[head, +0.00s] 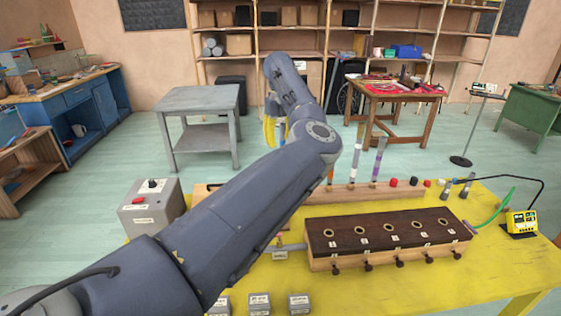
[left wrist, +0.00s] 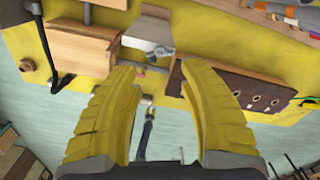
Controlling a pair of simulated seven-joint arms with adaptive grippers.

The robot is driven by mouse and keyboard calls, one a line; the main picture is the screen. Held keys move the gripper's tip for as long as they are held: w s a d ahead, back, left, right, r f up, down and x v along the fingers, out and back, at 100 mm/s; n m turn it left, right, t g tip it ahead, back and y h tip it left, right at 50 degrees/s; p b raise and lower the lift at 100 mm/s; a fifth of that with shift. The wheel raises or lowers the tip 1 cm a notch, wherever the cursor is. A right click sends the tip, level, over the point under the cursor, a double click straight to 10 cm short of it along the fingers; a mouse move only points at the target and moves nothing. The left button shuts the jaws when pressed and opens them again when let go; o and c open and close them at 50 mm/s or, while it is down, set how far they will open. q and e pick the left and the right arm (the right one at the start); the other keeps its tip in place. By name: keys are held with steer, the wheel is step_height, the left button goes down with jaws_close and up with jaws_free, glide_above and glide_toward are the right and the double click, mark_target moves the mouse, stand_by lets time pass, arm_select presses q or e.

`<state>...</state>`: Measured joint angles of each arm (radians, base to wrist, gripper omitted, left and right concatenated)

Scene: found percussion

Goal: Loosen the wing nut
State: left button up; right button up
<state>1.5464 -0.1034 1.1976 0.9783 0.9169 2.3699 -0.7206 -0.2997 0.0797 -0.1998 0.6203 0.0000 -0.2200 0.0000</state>
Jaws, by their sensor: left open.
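My left gripper (head: 275,129) shows in the head view as yellow fingers, partly hidden behind my own arm, raised above the far side of the yellow table. In the left wrist view its two yellow fingers (left wrist: 156,70) are spread apart with nothing held between them. Between and beyond them are a small metal fitting (left wrist: 147,99) and a small red part (left wrist: 141,72); I cannot tell whether either is the wing nut. In the head view a small metal piece (head: 279,254) lies beside the dark wooden box, close to my arm. The right gripper is not in view.
The yellow table (head: 380,293) carries a long dark-topped wooden box (head: 387,232) with round holes and front knobs, a grey switch box (head: 153,207), several small grey blocks and a yellow meter (head: 521,222). Upright tubes stand at the back. The table's front right is clear.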

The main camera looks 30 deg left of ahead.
arm_select(q)
steer(key=shift+f, duration=4.25)
steer(key=shift+c, duration=0.3)
jaws_close()
steer(key=n, duration=0.3)
steer(key=shift+a+n, duration=0.1)
steer(key=shift+n, duration=0.3)
